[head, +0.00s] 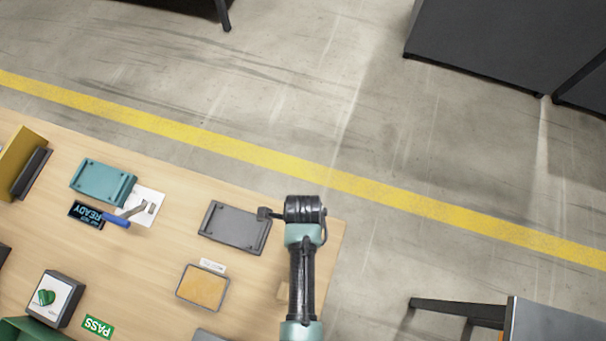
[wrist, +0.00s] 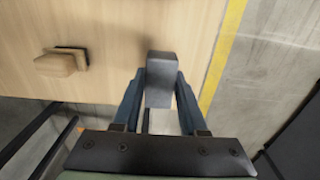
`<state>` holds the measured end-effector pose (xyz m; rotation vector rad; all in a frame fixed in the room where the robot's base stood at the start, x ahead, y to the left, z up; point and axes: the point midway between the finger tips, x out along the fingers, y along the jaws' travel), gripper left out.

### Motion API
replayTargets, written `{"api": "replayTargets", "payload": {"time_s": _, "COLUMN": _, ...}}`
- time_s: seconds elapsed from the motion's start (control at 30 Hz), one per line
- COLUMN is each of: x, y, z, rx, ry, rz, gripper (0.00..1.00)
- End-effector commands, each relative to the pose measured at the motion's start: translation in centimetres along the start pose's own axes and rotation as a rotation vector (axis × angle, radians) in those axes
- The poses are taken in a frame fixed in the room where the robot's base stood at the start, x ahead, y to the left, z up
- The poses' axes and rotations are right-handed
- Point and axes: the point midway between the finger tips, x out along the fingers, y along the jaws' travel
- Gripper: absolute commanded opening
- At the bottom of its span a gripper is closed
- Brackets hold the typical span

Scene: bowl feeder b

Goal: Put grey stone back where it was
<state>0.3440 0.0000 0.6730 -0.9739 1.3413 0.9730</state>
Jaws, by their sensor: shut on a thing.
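The grey stone (wrist: 160,82) is a blocky grey piece in the wrist view. My gripper (wrist: 160,88) is shut on it, with one dark blue finger on each side. The stone stands out beyond the fingertips over the wooden table (wrist: 110,25), near its edge, with a faint shadow to its left. I cannot tell whether it touches the table. In the head view my wrist is at the table's right end, beside a dark grey tray (head: 235,228); the fingers and stone are hidden there.
A tan pad in a grey frame (head: 203,288), a teal tray (head: 103,182), a blue-handled tool (head: 117,220) and a green-heart box (head: 55,299) occupy the table. Floor lies beyond its edge.

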Motion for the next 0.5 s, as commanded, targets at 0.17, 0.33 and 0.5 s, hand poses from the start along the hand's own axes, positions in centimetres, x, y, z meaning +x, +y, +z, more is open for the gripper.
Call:
{"api": "replayTargets", "payload": {"time_s": 0.17, "x": 2.9, "y": 0.1, "z": 0.0, "rx": -0.001, "ry": 0.001, "rz": 0.003, "gripper": 0.0}}
{"api": "replayTargets", "payload": {"time_s": 0.33, "x": 4.0, "y": 0.0, "z": 0.0, "rx": -0.001, "ry": 0.0, "rz": 0.0, "gripper": 0.0}}
{"api": "replayTargets", "payload": {"time_s": 0.5, "x": 4.0, "y": 0.0, "z": 0.0, "rx": -0.001, "ry": 0.0, "rz": 0.0, "gripper": 0.0}}
